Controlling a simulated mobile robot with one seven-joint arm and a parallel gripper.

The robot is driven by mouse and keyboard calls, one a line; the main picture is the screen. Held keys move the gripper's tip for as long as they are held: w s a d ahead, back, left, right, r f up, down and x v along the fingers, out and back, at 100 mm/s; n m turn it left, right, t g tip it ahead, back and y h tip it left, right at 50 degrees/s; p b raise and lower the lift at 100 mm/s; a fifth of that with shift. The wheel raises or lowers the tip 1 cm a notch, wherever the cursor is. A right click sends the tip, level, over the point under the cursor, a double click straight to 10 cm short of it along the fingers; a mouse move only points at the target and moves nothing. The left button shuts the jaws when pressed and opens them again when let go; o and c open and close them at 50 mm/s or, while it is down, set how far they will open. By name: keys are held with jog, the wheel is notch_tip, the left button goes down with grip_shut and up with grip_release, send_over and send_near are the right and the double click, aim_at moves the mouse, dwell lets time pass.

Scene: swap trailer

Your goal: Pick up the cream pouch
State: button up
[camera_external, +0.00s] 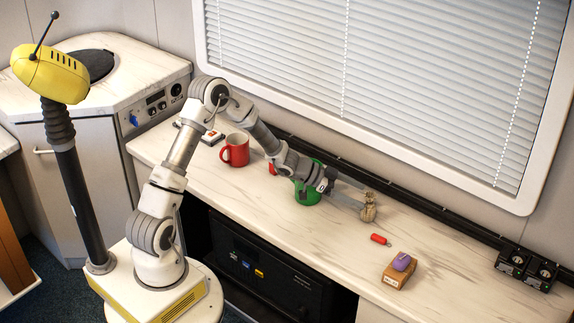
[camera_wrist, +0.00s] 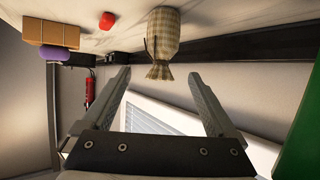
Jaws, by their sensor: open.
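The cream pouch (camera_external: 369,211) stands upright on the counter, its neck gathered at the top. In the wrist view the pouch (camera_wrist: 163,35) hangs upside down at the top centre, checked or woven in look. My gripper (camera_external: 358,196) reaches toward the pouch from the left, low over the counter. In the wrist view my gripper (camera_wrist: 157,73) is open, with its fingers spread wide. The pouch's neck lies just ahead of the gap between the fingertips, and no contact can be made out.
A green mug (camera_external: 307,192) stands close under my wrist. A red mug (camera_external: 236,150) is farther left, with another red item (camera_external: 273,169) partly hidden. A small red object (camera_external: 380,239) and a brown block (camera_external: 397,275) with a purple item (camera_external: 402,262) lie to the right.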

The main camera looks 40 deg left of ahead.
aim_at(369, 208)
notch_tip(369, 208, down, 3)
jog(key=shift+b, duration=0.35)
jog(key=x, duration=0.2)
jog(key=f+b+x, duration=0.1)
jog(key=x, duration=0.1)
jog(key=shift+s, duration=0.1)
jog(key=shift+w+d+f+b, duration=0.2)
jog(key=shift+w+d+b, duration=0.15)
jog(key=shift+d, duration=0.05)
jog(key=c, duration=1.4)
jog(key=shift+c, duration=0.2)
jog(key=shift+r, duration=0.15)
